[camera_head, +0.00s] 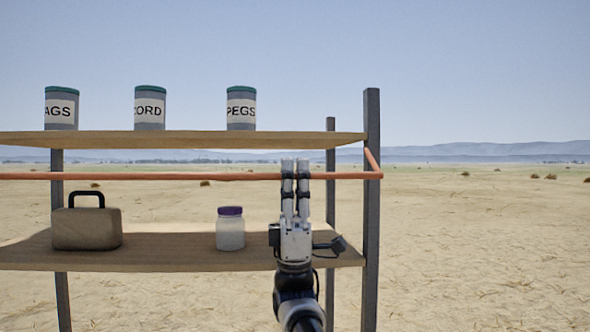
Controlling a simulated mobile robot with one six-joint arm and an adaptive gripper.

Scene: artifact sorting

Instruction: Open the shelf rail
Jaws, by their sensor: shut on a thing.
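The shelf rail (150,176) is an orange-red bar running across the front of the shelf unit, between its upper and lower boards. At its right end it meets a short side piece at the right front post. My gripper (295,167) is at the rail, near its right end, fingers pointing away from me. The fingers are shut on the rail, with the bar passing between them. The far side of the grip is hidden.
The upper board (190,140) holds canisters labelled AGS, CORD and PEGS. The lower board (165,255) holds a tan case (88,229) with a black handle and a purple-lidded jar (230,229), left of my gripper. Open sand lies right of the right front post (371,230).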

